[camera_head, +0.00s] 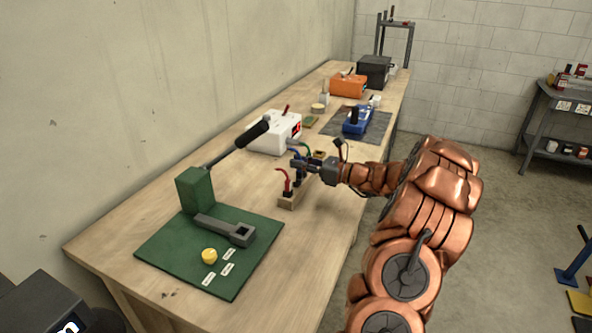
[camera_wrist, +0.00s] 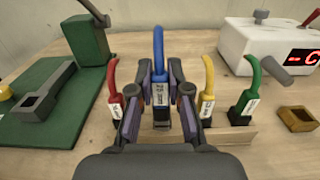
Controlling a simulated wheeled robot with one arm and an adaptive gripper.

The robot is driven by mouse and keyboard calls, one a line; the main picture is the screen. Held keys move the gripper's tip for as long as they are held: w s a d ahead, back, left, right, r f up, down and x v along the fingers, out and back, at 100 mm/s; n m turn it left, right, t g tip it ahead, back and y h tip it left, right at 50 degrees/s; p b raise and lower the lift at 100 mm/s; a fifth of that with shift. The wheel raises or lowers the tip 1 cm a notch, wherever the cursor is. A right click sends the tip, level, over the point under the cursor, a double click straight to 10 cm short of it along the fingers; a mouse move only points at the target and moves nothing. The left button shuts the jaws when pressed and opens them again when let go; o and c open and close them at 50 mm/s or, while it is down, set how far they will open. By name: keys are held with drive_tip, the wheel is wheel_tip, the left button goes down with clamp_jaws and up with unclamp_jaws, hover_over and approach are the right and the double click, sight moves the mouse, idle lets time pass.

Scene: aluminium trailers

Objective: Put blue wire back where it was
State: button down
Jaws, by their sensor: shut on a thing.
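In the wrist view a blue wire (camera_wrist: 158,60) with a white label and a dark lower end stands upright between the two fingers of my gripper (camera_wrist: 160,100). My gripper is shut on it. A red wire (camera_wrist: 113,80) is to its left, and a yellow wire (camera_wrist: 208,80) and a green wire (camera_wrist: 252,90) are to its right, each with a white label. They stand in a row at a light wooden block (camera_wrist: 235,135). My fingers partly hide the block, so I cannot tell whether the blue wire's lower end is seated. In the head view my gripper (camera_head: 307,165) reaches over the block (camera_head: 289,202) from the right.
A white box with a red display (camera_head: 274,133) stands behind the wires. A green mat (camera_head: 185,260) with a green lever stand (camera_head: 194,190) lies at the near left. A small wooden tray (camera_wrist: 298,118) is right of the green wire.

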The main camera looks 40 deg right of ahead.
sight(302, 174)
drive_tip(key=shift+w+a, duration=0.15)
drive_tip(key=shift+w, duration=0.05)
drive_tip(key=shift+w+a+f+p, duration=0.15)
drive_tip(key=shift+f+p, duration=0.15)
drive_tip(key=shift+f, duration=0.45)
drive_tip(key=shift+w+a+f+p, duration=0.15)
drive_tip(key=shift+f+p, duration=0.15)
drive_tip(key=shift+f, duration=1.05)
drive_tip(key=c, duration=1.3)
unclamp_jaws()
drive_tip(key=shift+w+f, duration=0.1)
drive_tip(key=shift+w, duration=0.05)
drive_tip(key=shift+o, duration=0.9)
drive_tip(key=shift+r, duration=0.25)
drive_tip(key=shift+d, duration=0.1)
drive_tip(key=b+v, duration=0.2)
drive_tip(key=v, duration=1)
drive_tip(key=shift+r+b, duration=0.1)
drive_tip(key=shift+b, duration=0.25)
